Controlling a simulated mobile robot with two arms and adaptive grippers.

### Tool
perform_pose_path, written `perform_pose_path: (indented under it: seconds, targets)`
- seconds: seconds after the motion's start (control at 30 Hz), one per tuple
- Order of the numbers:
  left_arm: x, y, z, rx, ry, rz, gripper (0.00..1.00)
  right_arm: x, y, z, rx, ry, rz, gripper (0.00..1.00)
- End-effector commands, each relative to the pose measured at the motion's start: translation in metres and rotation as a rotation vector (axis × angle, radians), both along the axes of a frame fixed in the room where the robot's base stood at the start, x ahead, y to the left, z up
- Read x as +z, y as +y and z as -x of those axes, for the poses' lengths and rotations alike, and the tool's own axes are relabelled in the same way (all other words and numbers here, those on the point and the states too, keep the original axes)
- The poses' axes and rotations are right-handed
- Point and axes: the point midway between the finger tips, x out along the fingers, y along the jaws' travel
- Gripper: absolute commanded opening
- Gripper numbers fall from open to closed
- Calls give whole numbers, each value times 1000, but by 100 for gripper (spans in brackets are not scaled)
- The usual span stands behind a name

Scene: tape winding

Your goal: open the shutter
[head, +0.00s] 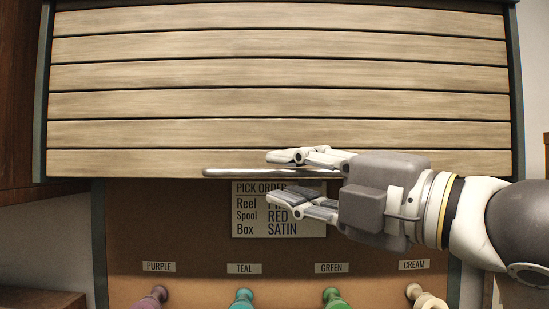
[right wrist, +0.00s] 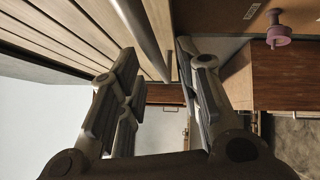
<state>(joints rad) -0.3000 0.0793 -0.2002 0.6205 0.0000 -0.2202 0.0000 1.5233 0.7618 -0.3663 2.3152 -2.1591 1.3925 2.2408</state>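The shutter (head: 280,104) of pale wooden slats hangs over the upper part of a brown board, its bottom edge just above the posted sign. A metal bar handle (head: 225,173) runs along its bottom edge. My right gripper (head: 272,176) comes in from the right, with one finger above the handle and the other below it. In the right wrist view the handle (right wrist: 142,35) passes between the spread fingers (right wrist: 158,58), with gaps visible. The shutter slats (right wrist: 75,32) show at upper left there. My left gripper is not in view.
A pick order sign (head: 250,216) is partly hidden by my right gripper. Below are a purple peg (head: 152,298), a teal peg (head: 242,298), a green peg (head: 333,298) and a cream peg (head: 425,297), each labelled. Brown wooden furniture (head: 18,95) stands at left.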

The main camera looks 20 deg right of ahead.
Motion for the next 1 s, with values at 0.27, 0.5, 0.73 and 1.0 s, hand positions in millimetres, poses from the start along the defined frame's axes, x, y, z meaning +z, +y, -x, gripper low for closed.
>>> perform_pose_path:
  seconds: [0.27,0.5,0.73,1.0]
  targets:
    - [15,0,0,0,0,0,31,5,15,-27,1,1,1,32]
    - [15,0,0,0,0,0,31,4,17,-29,0,-1,0,32]
    - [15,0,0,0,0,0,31,4,17,-29,0,-1,0,13]
    - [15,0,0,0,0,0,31,4,16,-29,0,-2,1,0]
